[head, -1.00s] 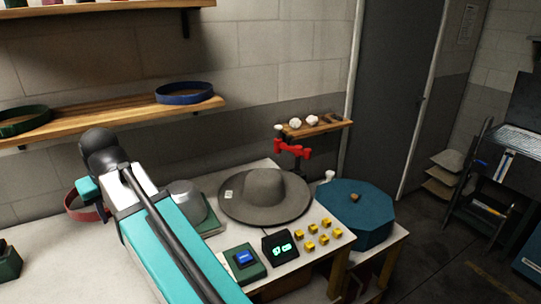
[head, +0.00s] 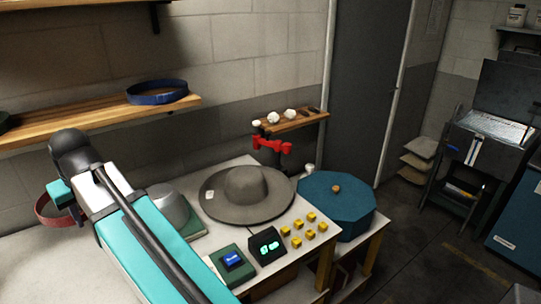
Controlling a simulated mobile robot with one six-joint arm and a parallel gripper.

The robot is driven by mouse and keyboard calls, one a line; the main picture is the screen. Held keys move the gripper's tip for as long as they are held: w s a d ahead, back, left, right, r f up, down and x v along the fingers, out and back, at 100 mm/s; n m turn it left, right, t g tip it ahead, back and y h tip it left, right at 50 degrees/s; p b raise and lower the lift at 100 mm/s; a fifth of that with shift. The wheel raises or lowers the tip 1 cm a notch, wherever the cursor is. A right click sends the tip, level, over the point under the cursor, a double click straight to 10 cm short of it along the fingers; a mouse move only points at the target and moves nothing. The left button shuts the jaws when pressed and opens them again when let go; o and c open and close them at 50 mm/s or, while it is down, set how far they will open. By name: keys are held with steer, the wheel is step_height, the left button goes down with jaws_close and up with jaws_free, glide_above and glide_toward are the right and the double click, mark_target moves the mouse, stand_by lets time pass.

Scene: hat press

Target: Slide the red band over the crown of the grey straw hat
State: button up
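The grey straw hat (head: 252,190) lies brim down on the white worktable, crown up, with a small white tag on its brim. Its crown is bare. The red band (head: 44,212) is at the left, at the end of my arm, and appears held above the table, well left of the hat. My gripper (head: 72,212) is at the band's right side and appears shut on it; the arm partly hides the fingertips.
A grey dome on a green base (head: 172,210) stands between my arm and the hat. A control box with a blue button (head: 232,262), a green-lit display (head: 266,246) and yellow blocks (head: 297,242) are in front. A blue octagonal box (head: 338,205) stands right. A blue band (head: 157,92) lies on the shelf.

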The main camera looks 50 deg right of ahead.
steer(key=s+d+f+n+p, duration=0.1)
steer(key=s+d+p, duration=0.15)
steer(key=d, duration=2.85)
steer(key=s+d, duration=0.5)
steer(key=d, duration=0.3)
steer(key=s+d+f+n+p, duration=0.1)
steer(key=s+d, duration=0.4)
steer(key=d, duration=0.4)
steer(key=s+d+f+y+p, duration=0.1)
steer(key=s+d, duration=0.4)
steer(key=d, duration=0.4)
steer(key=shift+s+d+f+n, duration=0.2)
steer(key=shift+d+n, duration=0.05)
steer(key=shift+n, duration=0.15)
steer(key=shift+f, duration=0.2)
steer(key=shift+f+b, duration=3.8)
steer(key=shift+f, duration=4.4)
